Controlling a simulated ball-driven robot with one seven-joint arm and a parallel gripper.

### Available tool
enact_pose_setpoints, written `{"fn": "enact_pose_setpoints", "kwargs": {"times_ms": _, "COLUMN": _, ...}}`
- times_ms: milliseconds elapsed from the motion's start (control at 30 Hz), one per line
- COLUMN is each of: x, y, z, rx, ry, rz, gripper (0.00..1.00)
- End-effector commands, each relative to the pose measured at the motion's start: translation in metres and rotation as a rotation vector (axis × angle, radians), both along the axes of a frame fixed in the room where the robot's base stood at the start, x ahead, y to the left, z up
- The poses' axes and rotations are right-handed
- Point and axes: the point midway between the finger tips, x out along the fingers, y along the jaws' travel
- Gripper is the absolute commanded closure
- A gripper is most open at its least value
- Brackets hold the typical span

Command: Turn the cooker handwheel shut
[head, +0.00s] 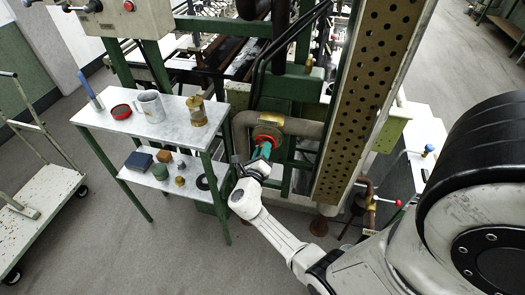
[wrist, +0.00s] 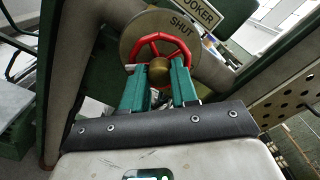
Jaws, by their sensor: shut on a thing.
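The red cooker handwheel (wrist: 161,41) shows in the wrist view, with a brass hub (wrist: 158,69) at its middle. Behind it is a round grey plate (wrist: 181,26) marked "SHUT", with a sign (wrist: 208,17) reading "OOKER" above it. In the head view the handwheel (head: 268,138) is small and partly hidden by my gripper (head: 264,152). In the wrist view the two green fingers of my gripper (wrist: 159,76) reach onto the wheel, one on each side of the hub. They are shut on the handwheel; the exact contact is partly hidden.
A thick pipe (head: 240,125) runs beside the wheel. A perforated panel (head: 370,90) rises to the right. A cart (head: 40,195) stands far left. Open floor lies in front.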

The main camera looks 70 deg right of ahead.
Motion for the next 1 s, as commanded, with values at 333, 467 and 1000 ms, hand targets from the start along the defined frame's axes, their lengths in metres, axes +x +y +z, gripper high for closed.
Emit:
{"fn": "enact_pose_setpoints", "kwargs": {"times_ms": 333, "x": -0.0001, "y": 0.0006, "z": -0.009, "rx": 0.024, "ry": -0.329, "rz": 0.001, "gripper": 1.0}}
{"fn": "enact_pose_setpoints", "kwargs": {"times_ms": 467, "x": 0.0004, "y": 0.0006, "z": -0.0085, "rx": 0.042, "ry": -0.541, "rz": 0.002, "gripper": 1.0}}
{"fn": "enact_pose_setpoints", "kwargs": {"times_ms": 1000, "x": 0.0009, "y": 0.0008, "z": -0.009, "rx": 0.105, "ry": -1.32, "rz": 0.004, "gripper": 1.0}}
